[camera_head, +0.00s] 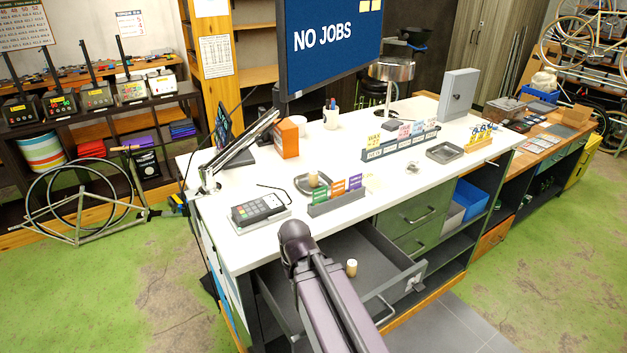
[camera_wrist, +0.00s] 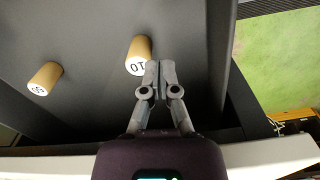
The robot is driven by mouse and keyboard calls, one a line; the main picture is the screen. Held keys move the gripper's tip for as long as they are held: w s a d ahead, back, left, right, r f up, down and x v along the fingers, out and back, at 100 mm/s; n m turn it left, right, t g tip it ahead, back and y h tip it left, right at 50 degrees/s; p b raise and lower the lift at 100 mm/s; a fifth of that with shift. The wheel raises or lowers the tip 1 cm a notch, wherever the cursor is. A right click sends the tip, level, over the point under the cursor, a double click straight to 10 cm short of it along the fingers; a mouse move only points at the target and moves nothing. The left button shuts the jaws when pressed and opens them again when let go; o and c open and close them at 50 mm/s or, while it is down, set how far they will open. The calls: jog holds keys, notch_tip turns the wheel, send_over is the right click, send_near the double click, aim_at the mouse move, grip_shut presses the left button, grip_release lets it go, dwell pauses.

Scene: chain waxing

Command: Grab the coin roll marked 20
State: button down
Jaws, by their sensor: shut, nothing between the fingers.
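Two tan coin rolls are in the open grey drawer (camera_wrist: 90,30). One roll (camera_wrist: 139,48) has a white end that reads 10, turned upside down. The other roll (camera_wrist: 46,74) is to its left; its white end has a small number that I cannot read surely. My gripper (camera_wrist: 160,65) is shut and empty, its tips close beside the right-hand roll. I cannot tell if they touch. In the head view one roll (camera_head: 352,266) shows in the drawer (camera_head: 375,250), right of my arm; my arm hides part of the drawer and the fingers.
The white counter (camera_head: 240,180) is above the drawer. On it are a card terminal (camera_head: 259,208), a card holder (camera_head: 335,198) and a small tray (camera_head: 328,187) with a tan cylinder (camera_head: 313,179). The drawer walls stand around the rolls. Green floor is open beyond the drawer.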

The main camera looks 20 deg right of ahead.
jog(key=shift+r, duration=0.1)
notch_tip(320, 180, up, 5)
jog(key=p, duration=0.5)
